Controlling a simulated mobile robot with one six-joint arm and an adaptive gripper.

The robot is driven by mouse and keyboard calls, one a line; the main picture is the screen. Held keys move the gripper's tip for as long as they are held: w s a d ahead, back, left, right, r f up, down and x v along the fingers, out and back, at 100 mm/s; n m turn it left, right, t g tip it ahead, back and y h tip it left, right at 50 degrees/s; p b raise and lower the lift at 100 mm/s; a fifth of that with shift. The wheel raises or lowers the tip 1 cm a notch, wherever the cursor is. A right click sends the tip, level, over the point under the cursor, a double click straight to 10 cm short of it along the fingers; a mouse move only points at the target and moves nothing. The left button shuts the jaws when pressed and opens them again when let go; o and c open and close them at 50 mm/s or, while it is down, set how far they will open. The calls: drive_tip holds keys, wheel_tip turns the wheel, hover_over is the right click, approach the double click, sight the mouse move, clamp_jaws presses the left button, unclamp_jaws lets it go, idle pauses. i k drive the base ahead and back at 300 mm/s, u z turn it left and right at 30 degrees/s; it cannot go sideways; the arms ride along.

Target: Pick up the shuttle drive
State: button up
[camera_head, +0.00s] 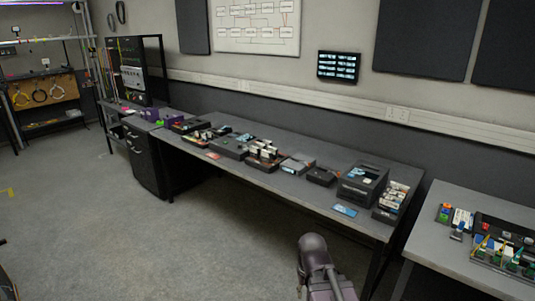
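The long grey workbench (215,169) runs along the wall and carries many small devices. I cannot tell which of them is the shuttle drive; they are too small to make out. A flat blue item (345,210) lies near the front edge at the right. Part of my dark arm shows at the bottom middle, in front of the bench. My gripper's fingers do not show.
A large black case (362,184) and a tray of small boxes (392,201) stand at the bench's right end. A second table (430,241) with coloured items is at the right. Drawers (143,160) stand under the bench's left part. The floor (120,240) in front is clear.

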sight(266, 155)
drive_tip(key=u, duration=0.05)
drive_tip(key=i, duration=0.95)
drive_tip(key=z, duration=0.05)
